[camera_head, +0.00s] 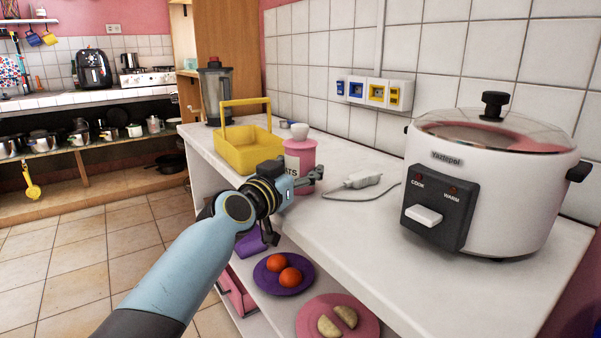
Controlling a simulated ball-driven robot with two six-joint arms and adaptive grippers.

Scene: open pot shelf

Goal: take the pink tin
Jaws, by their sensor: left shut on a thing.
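The pink tin (301,153) stands upright on the white counter, with a pale lid and dark letters "ATS" showing on its side. My left gripper (300,180) reaches in from the lower left and is shut on the tin near its lower part. One dark finger shows at the tin's right side. The gripper and wrist hide the tin's lower left part and its base, so I cannot tell whether it is clear of the counter. My right gripper is not in view.
A yellow basket (248,148) stands just behind left of the tin, with a blender (214,95) beyond. A white plug on a cable (362,180) lies right of the tin. A large cooker (487,185) fills the counter's right. Below are a purple plate (265,283) and pink plate (310,318).

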